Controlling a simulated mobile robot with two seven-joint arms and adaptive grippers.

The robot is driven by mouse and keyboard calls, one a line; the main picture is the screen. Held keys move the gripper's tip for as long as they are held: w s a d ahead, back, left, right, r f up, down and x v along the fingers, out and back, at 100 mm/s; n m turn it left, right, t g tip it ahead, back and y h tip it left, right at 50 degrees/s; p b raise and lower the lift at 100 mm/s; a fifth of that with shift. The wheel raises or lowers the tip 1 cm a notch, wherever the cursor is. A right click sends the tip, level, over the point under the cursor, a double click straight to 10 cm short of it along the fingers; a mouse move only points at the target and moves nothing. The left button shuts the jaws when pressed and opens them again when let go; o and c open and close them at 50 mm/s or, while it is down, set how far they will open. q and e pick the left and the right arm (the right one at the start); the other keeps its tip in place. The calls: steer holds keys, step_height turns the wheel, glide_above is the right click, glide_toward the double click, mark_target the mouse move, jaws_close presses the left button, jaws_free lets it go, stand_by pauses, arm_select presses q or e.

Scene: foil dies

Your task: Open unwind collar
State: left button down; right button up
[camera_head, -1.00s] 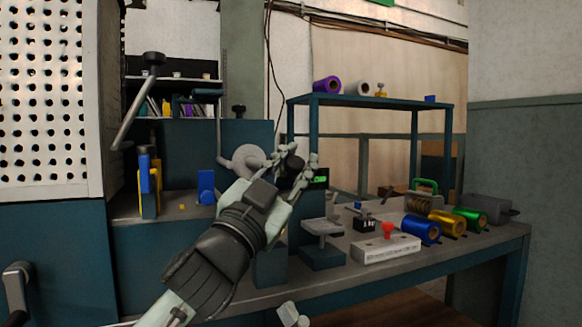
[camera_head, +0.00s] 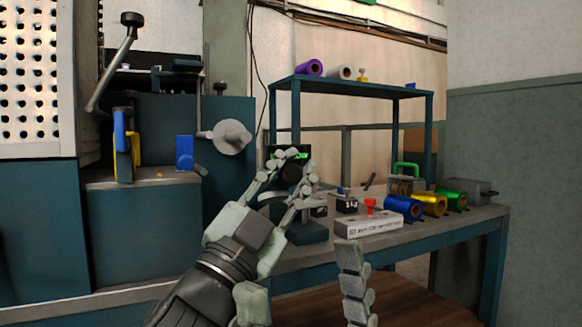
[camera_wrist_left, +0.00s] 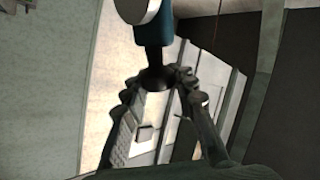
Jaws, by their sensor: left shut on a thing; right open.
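A grey round disc (camera_head: 230,137) on the press side lies left of the gripper. I cannot tell which part is the unwind collar. My right gripper (camera_head: 353,270) shows low in the head view, open and empty, with one finger clearly visible.
A bench carries a white block with a red knob (camera_head: 370,205) and blue (camera_head: 403,207), gold (camera_head: 430,204) and green (camera_head: 452,199) foil rolls. A blue shelf (camera_head: 350,86) holds purple and white rolls. A crank lever (camera_head: 115,65) stands at left.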

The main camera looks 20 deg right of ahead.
arm_select(q)
steer(key=shift+w+f, duration=0.1)
steer(key=c, duration=1.2)
jaws_free()
steer(key=shift+a, duration=0.15)
steer(key=v, duration=1.2)
steer(key=shift+c, duration=0.3)
